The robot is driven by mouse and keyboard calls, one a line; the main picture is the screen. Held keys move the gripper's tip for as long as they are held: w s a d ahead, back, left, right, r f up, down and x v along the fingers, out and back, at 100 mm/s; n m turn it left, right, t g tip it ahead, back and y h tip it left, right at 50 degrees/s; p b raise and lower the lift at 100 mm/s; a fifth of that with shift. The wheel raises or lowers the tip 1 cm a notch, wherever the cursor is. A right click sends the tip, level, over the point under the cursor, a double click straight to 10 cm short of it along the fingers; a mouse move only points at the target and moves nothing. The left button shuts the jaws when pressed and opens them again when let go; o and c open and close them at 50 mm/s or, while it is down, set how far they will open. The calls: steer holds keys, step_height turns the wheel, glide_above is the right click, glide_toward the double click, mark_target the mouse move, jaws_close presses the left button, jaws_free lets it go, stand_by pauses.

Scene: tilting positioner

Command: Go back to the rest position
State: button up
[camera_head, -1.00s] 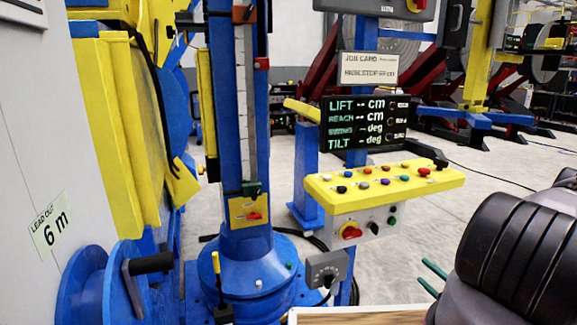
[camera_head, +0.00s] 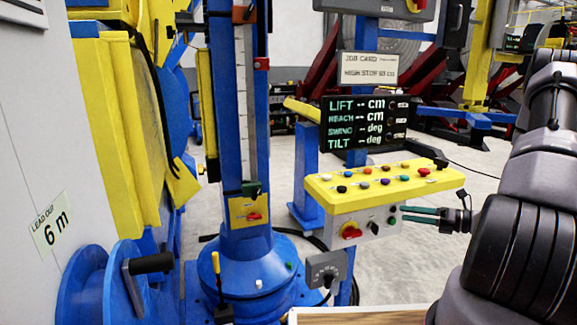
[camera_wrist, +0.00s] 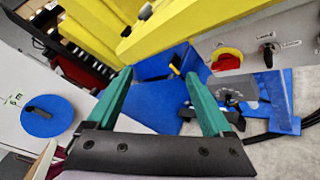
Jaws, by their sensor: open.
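My gripper (camera_head: 420,214) is in the head view, at the right end of the control box, with its teal fingers pointing left. In that view the fingertips lie against the box's right side, and I cannot tell whether they touch it. In the wrist view my gripper (camera_wrist: 160,97) shows two teal fingers spread wide apart, with nothing between them. My dark arm fills the right edge of the head view.
The yellow-topped control box (camera_head: 385,186) carries several buttons and a red rotary switch (camera_head: 351,232). A black display (camera_head: 364,123) stands behind it. A blue column (camera_head: 240,130) stands left of the box. A crank reel (camera_head: 85,290) is at lower left.

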steer(key=s+a+r+n+g+h, duration=0.2)
steer(key=s+a+r+n+g, duration=0.25)
steer(key=r+n, duration=0.4)
steer(key=s+a+r+n+g+h, duration=0.35)
steer(key=a+r+n, duration=0.3)
steer(key=r, duration=0.35)
steer(key=s+a+r+n+t+h, duration=0.1)
steer(key=s+r+n+t+h, duration=0.5)
steer(key=s+r+n, duration=0.6)
step_height(320, 180, up, 4)
steer(key=n, duration=0.2)
steer(key=shift+n+t+h, duration=0.3)
steer(key=shift+h, duration=0.05)
steer(key=shift+a+r, duration=0.1)
